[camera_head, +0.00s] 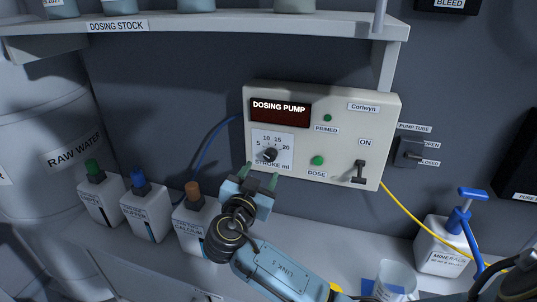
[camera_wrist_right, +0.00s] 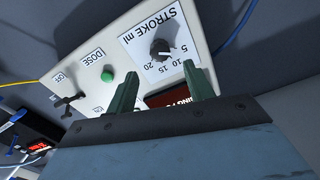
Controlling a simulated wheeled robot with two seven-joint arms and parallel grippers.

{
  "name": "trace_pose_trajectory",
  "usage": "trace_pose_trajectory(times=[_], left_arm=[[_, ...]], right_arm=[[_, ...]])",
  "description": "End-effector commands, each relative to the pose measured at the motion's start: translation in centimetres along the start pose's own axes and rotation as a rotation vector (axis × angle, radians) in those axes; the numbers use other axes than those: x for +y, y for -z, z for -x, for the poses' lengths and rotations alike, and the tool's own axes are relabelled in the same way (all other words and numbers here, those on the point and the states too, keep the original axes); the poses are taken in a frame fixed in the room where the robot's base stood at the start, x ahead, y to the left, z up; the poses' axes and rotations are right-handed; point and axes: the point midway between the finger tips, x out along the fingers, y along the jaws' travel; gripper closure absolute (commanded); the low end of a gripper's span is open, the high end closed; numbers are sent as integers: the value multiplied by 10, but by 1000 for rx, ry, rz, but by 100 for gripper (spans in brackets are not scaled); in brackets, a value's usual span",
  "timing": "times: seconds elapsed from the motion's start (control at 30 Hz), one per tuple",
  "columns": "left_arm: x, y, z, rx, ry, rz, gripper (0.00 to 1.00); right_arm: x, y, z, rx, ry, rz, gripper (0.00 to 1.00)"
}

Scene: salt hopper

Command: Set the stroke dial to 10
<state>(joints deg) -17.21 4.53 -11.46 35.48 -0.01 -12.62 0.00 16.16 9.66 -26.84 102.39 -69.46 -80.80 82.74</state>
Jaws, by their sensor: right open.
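The stroke dial (camera_head: 270,155) is a dark round knob on a white scale plate marked 5, 10, 15 and 20, at the lower left of the dosing pump's (camera_head: 340,110) face. The dial also shows in the right wrist view (camera_wrist_right: 161,48), where a pale pointer mark is too small for me to read its setting surely. My right gripper (camera_head: 262,173) is open and empty, just below and in front of the dial. In the wrist view its two green fingers (camera_wrist_right: 165,85) stand apart, with the dial beyond their tips. My left gripper is not in view.
The green dose button (camera_head: 317,160) and the black ON switch (camera_head: 360,172) are right of the dial. Capped bottles (camera_head: 147,212) stand left on the counter. A pump bottle (camera_head: 441,250) and a clear beaker (camera_head: 396,279) stand right. A shelf (camera_head: 200,24) overhangs above.

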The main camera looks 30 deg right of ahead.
Motion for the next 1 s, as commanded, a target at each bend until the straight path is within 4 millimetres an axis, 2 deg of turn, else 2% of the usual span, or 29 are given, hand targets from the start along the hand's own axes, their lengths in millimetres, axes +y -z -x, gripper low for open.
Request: trace_pose_trajectory(times=[0.1, 0.33, 0.5, 0.8, 1.0], left_arm=[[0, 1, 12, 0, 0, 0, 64], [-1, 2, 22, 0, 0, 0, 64], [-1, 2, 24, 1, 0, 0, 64], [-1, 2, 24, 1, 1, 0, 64], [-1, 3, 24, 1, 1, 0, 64]], right_arm=[[0, 4, -27, 2, -2, 3, 47], [-1, 1, -63, -1, 1, 3, 47], [0, 0, -75, -2, 0, 2, 47], [0, -1, -76, -3, 1, 1, 47], [0, -1, -76, -3, 1, 1, 74]])
